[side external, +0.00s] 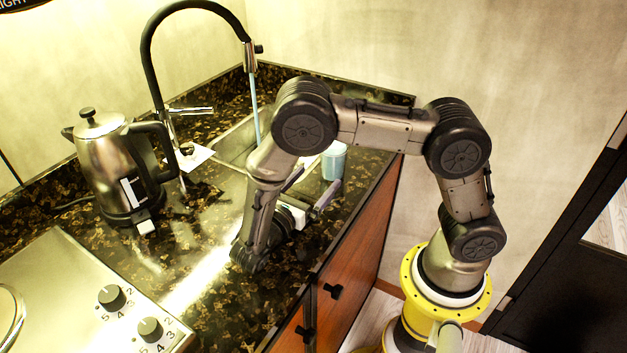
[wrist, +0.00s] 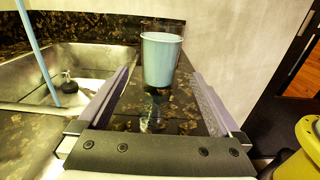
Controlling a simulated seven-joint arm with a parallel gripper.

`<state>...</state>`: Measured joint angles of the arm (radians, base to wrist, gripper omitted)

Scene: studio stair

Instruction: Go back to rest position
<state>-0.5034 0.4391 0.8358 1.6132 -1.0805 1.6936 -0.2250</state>
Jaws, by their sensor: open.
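My gripper (side external: 315,179) is open and empty, low over the counter's right part near the sink. In the wrist view its two fingers stand wide apart, with the gap between the fingertips (wrist: 160,76) clear of any held thing. My arm is bent in an arch and hides part of the sink.
A black tap (side external: 150,60) pours a light blue stream (side external: 255,108) into the metal sink (wrist: 95,62). A steel kettle (side external: 108,165) stands at left. A stove with knobs (side external: 111,297) is at front left. Wooden cabinets (side external: 358,245) lie below the counter edge. Open air lies above the counter.

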